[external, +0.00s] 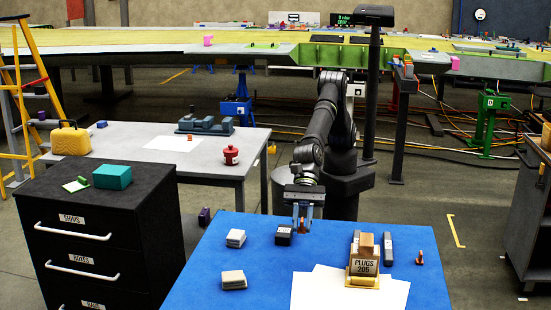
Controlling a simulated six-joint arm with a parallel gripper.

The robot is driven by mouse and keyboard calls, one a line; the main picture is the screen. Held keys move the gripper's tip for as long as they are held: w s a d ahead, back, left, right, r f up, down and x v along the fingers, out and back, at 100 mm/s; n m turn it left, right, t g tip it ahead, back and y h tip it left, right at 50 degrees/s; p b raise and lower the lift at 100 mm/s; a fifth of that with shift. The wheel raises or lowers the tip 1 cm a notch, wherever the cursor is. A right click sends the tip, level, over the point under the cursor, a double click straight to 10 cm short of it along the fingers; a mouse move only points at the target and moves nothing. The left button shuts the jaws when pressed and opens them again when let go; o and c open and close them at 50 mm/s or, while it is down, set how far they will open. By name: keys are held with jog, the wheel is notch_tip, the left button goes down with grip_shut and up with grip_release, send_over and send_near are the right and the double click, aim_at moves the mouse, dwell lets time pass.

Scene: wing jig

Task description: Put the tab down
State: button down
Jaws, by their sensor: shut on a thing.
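My gripper (303,226) is above the far part of the blue table, pointing down. Its jaws are shut on a small orange-brown piece that shows only partly between the fingers; I take it to be the tab. The fingers hide most of it, and I cannot tell whether it touches the blue surface (204,280). A dark block (284,236) with a pale mark sits just left of the fingers.
White sheets (311,293) lie front-centre. Right of the gripper stand a box labelled PLUGS 205 (363,267), a dark grey bar (388,247) and an orange piece (420,258).

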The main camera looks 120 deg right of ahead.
jog(key=s+a+n+g+y, duration=0.1)
jog(key=s+a+n+g, duration=0.1)
jog(key=s+a, duration=0.9)
jog(key=n+g+y, duration=0.1)
jog(key=n, duration=0.1)
send_over(408, 280)
jog(key=f, duration=1.1)
jog(key=shift+a+f, duration=0.25)
jog(key=shift+a, duration=0.05)
jog(key=shift+f, duration=2.55)
jog(key=shift+f, duration=0.1)
jog(key=c, duration=1.3)
grip_release()
jog(key=shift+o, duration=0.2)
jog(key=shift+d+r, duration=0.2)
jog(key=shift+r, duration=0.05)
jog(key=v, duration=1.1)
jog(key=shift+d, duration=0.3)
